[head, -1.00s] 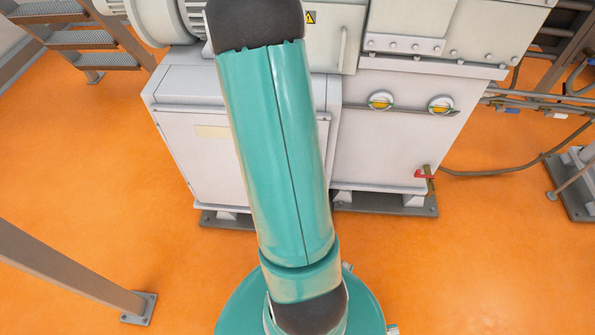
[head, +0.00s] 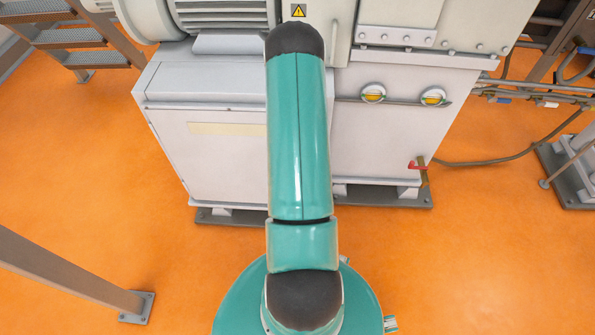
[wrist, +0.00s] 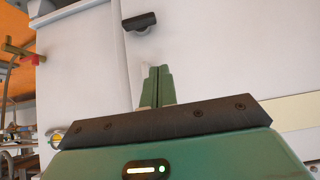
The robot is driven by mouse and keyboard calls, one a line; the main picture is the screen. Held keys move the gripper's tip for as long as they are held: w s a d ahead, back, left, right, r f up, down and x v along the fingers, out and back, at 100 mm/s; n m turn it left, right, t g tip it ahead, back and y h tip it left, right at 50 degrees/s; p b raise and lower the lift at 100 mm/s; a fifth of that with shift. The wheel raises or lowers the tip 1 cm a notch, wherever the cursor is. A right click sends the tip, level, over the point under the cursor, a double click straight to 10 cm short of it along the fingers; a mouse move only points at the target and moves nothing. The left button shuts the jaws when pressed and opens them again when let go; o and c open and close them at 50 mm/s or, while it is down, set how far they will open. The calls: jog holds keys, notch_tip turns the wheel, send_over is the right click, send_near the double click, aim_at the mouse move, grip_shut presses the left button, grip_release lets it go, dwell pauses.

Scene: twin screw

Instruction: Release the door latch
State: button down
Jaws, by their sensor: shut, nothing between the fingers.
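A small black latch (wrist: 140,21) sits on the white cabinet face near the top of the wrist view, beside a vertical seam. My gripper (wrist: 158,72) is shut and empty, its green fingers pointing toward the latch. In the picture the fingertips lie a little below the latch with a visible gap; the depth between them is unclear. In the head view the white cabinet door (head: 215,155) has a pale label strip. The latch does not show there, and my teal arm covers the door's right edge and hides my gripper.
A red valve handle (head: 416,165) is at the machine's lower right, and it also shows in the wrist view (wrist: 29,59). A hose (head: 500,156) runs right from it. A grey post (head: 70,270) stands at lower left. The orange floor in front is clear.

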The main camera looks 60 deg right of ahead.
jog(key=s+a+f+x, duration=0.1)
jog(key=f+x, duration=0.1)
jog(key=x, duration=1)
jog(key=shift+a, duration=0.35)
jog(key=shift+w+f, duration=0.1)
jog(key=shift+w+a+f+n+g+h, duration=0.2)
jog(key=shift+w+n+g+h, duration=0.1)
jog(key=shift+g, duration=0.1)
notch_tip(320, 180, down, 6)
jog(key=n+g+h, duration=0.4)
jog(key=g, duration=0.2)
jog(key=shift+f, duration=0.25)
dwell(0.7)
jog(key=shift+s+d+f, duration=0.1)
jog(key=shift+f, duration=0.05)
dwell(0.5)
